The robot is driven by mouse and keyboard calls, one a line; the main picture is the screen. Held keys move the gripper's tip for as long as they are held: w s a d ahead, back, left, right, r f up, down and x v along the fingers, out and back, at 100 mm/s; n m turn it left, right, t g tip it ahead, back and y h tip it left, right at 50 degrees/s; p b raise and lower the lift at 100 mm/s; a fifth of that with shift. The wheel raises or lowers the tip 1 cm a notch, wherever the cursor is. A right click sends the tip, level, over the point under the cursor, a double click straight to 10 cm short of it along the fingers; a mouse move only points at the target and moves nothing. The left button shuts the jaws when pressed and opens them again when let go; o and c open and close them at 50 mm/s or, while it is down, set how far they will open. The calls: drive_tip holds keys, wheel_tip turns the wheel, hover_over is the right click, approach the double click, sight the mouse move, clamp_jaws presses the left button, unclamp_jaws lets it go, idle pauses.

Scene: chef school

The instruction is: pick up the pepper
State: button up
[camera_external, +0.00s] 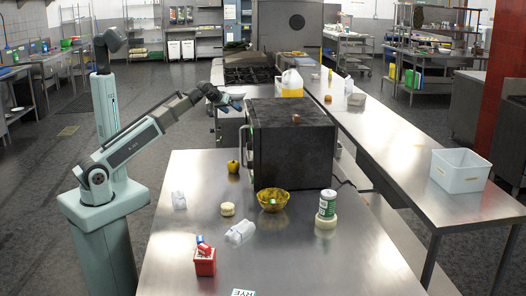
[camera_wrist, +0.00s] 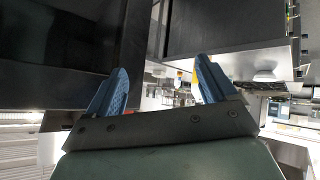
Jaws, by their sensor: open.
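A small yellow pepper (camera_external: 233,166) with a dark top stands on the steel table (camera_external: 300,262), just left of the black oven box. My gripper (camera_external: 236,104) is raised above and beyond the pepper, beside the upper left of the box, and holds nothing. In the wrist view my gripper (camera_wrist: 158,82) shows two blue fingers spread wide apart with nothing between them. I cannot make out the pepper in the wrist view.
The black oven box (camera_external: 290,150) stands close right of the pepper.

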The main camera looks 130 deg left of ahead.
drive_tip(key=w+d+f+m+h, duration=0.5)
drive_tip(key=w+d, duration=0.3)
drive_tip(key=w, duration=0.1)
drive_tip(key=m+h, duration=0.3)
drive_tip(key=m, duration=0.2)
approach(233, 162)
drive_tip(key=shift+g, duration=0.3)
drive_tip(key=f, duration=0.2)
drive_tip(key=a+f, duration=0.1)
drive_tip(key=f, duration=0.3)
drive_tip(key=shift+w+a, duration=0.25)
drive_tip(key=shift+w, duration=0.15)
drive_tip(key=shift+w+f, duration=0.2)
drive_tip(key=shift+f, duration=1.05)
drive_tip(key=shift+w+f, duration=0.2)
drive_tip(key=shift+f, duration=1.1)
drive_tip(key=shift+c, duration=0.4)
drive_tip(key=c, duration=1)
drive_tip(key=shift+r, duration=0.15)
